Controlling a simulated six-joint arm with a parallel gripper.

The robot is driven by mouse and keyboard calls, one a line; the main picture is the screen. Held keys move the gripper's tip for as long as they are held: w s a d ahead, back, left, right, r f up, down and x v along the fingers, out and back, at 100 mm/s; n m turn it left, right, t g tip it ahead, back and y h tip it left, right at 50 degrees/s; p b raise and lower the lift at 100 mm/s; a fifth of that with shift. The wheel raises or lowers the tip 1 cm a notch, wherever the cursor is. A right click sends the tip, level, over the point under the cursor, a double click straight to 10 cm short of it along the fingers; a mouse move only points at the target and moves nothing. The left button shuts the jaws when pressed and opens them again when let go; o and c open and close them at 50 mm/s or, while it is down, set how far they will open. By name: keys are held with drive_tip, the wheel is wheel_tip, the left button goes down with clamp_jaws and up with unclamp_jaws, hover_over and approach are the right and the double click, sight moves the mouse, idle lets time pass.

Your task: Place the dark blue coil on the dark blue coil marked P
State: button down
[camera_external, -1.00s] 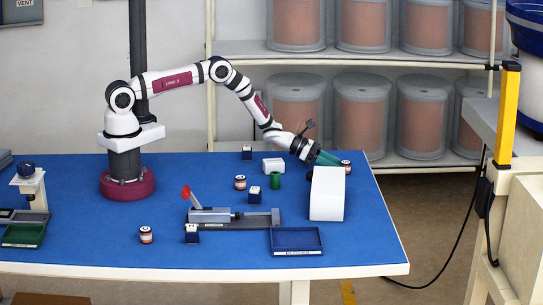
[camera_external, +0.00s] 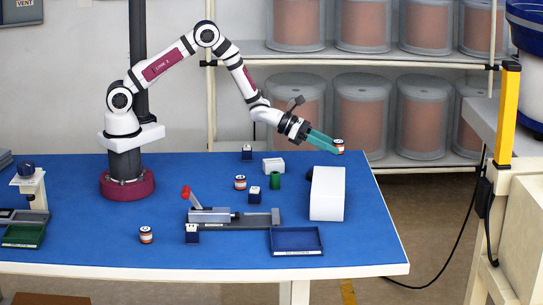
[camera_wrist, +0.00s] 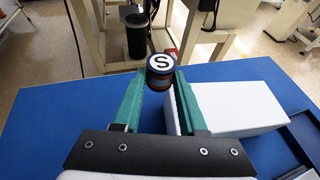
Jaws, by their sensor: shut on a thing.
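My gripper (camera_external: 336,147) has teal fingers and is shut on a coil (camera_external: 338,145) beyond the white box, above the table's far right part. In the wrist view the held coil (camera_wrist: 160,63) has a dark blue rim, a coppery body and a white top marked S, between the fingertips (camera_wrist: 160,75). Two similar coils stand upright on the blue table: one near the middle (camera_external: 240,182) and one at the front left (camera_external: 146,234). Their letters are too small to read, so I cannot tell which is marked P.
A large white box (camera_external: 327,193) stands at the right. A small white block (camera_external: 273,165), green cylinder (camera_external: 275,180), several dark blue white-topped blocks (camera_external: 255,195) and a red-handled clamp fixture (camera_external: 210,215) occupy the middle. A blue tray (camera_external: 296,241) lies in front.

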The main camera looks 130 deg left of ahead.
drive_tip(key=s+d+m+t+h, duration=0.1)
drive_tip(key=s+d+m+h, duration=0.25)
drive_tip(key=s, duration=0.55)
drive_tip(key=m+h, duration=0.5)
drive_tip(key=h, duration=0.1)
hover_over(240, 180)
drive_tip(key=s+a, duration=0.2)
drive_tip(key=s, duration=0.1)
wheel_tip(240, 180, down, 7)
drive_tip(key=shift+s+d, duration=0.1)
drive_tip(key=shift+s, duration=0.05)
drive_tip(key=shift+f, duration=0.1)
drive_tip(key=shift+c, duration=2.3)
unclamp_jaws()
